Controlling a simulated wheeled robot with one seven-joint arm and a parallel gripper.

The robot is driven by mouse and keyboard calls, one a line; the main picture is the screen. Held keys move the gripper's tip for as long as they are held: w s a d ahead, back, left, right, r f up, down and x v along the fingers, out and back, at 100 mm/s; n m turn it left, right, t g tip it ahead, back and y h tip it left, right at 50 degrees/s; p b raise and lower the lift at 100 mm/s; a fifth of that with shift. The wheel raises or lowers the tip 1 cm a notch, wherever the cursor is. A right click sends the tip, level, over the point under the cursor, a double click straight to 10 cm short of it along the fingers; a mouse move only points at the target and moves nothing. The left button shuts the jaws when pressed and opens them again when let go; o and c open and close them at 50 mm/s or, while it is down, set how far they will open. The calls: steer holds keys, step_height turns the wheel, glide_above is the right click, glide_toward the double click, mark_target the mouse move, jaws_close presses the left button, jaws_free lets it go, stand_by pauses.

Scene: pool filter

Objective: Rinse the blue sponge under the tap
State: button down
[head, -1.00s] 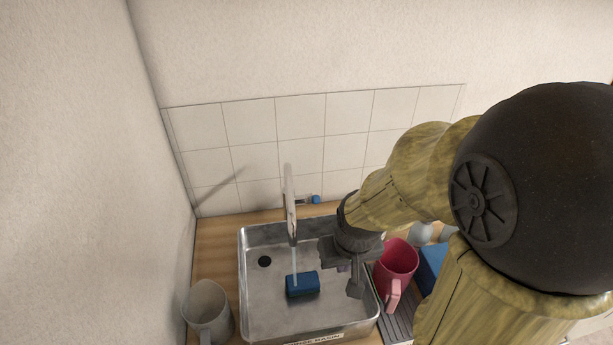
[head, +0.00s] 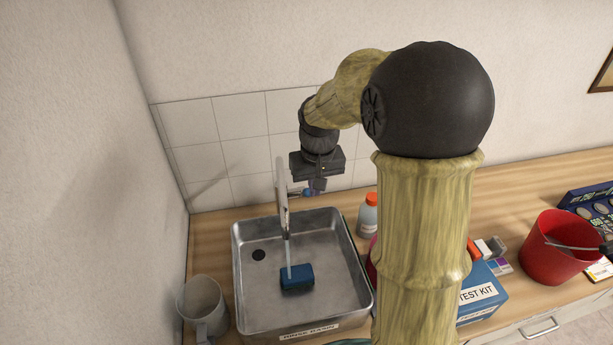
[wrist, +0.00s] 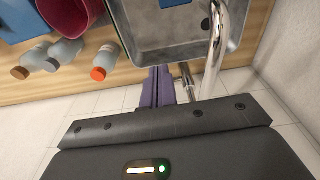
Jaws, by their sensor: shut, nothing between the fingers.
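The blue sponge (head: 297,277) lies on the floor of the metal rinse basin (head: 345,290). A thin stream of water (head: 289,268) falls from the tap (head: 282,210) onto it. My gripper (head: 318,189) is shut and empty, near the tiled wall behind the basin. It is close to the tap's blue-ended handle (head: 309,192) and partly covers it; I cannot tell if they touch. In the wrist view the shut purple fingers (wrist: 157,88) point at the basin's back edge, beside the tap (wrist: 215,50).
A grey mug (head: 203,308) stands left of the basin. An orange-capped bottle (head: 368,215) stands at its right back corner. A pink jug (wrist: 70,12) is partly hidden by my arm in the head view. A test kit box (head: 480,295) and red bucket (head: 553,250) are further right.

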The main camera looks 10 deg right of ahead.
steer(key=w+r+g, duration=0.1)
steer(key=w+r, duration=0.4)
steer(key=w, duration=0.9)
steer(key=shift+d, duration=0.35)
steer(key=shift+w+p, duration=0.1)
steer(key=shift+p, duration=0.2)
steer(key=p, duration=0.3)
glide_above(305, 192)
steer(key=w+d, duration=0.1)
steer(key=w, duration=0.4)
step_height(305, 192, down, 10)
steer(key=shift+s+d+f+p, duration=0.1)
steer(key=shift+s+f+p, duration=0.55)
steer(key=shift+s+f, duration=0.35)
steer(key=shift+f, duration=0.4)
